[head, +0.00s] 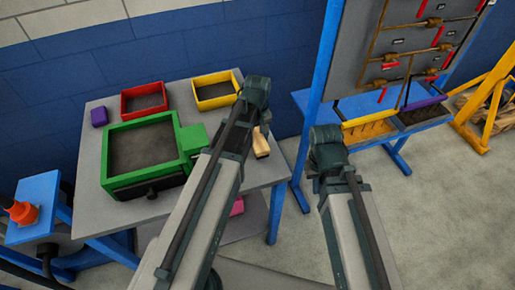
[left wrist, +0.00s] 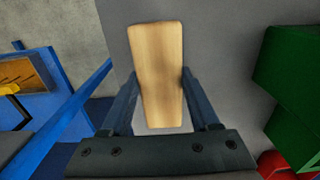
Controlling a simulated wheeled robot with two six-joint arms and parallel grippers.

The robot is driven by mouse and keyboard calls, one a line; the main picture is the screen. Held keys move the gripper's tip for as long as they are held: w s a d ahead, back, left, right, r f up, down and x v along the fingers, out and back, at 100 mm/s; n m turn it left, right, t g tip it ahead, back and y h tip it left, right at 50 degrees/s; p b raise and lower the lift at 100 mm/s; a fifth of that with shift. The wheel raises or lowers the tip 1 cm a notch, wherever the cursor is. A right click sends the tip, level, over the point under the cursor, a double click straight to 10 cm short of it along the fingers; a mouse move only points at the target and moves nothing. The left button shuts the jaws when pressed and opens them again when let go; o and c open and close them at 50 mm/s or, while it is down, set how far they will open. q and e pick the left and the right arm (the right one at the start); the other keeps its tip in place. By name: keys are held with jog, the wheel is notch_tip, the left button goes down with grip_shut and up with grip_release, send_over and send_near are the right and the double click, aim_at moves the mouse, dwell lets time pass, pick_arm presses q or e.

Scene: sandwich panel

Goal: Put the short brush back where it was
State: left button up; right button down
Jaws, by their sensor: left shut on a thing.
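The short brush shows as a pale wooden block (head: 261,145) at the right side of the grey table (head: 259,178) in the head view. In the left wrist view the same block (left wrist: 158,60) lies between the two fingers. My left gripper (left wrist: 158,82) is shut on it. In the head view my left arm hides most of that gripper. I see no bristles, and I cannot tell whether the brush touches the table. My right arm shows in the head view, but its gripper is not in view.
On the table are a green tray (head: 112,165), a red bin (head: 128,96), a yellow bin (head: 198,85) and a purple block (head: 99,116).

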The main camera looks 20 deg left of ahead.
aim_at(258, 144)
pick_arm(q)
jog(key=shift+f, duration=0.1)
notch_tip(258, 144, down, 4)
jog(key=b, duration=0.3)
jog(key=shift+r+b, duration=0.2)
jog(key=shift+b, duration=0.2)
jog(key=shift+c, duration=0.6)
jog(key=shift+r, duration=0.1)
jog(key=o, duration=1.3)
jog(key=shift+r, duration=0.1)
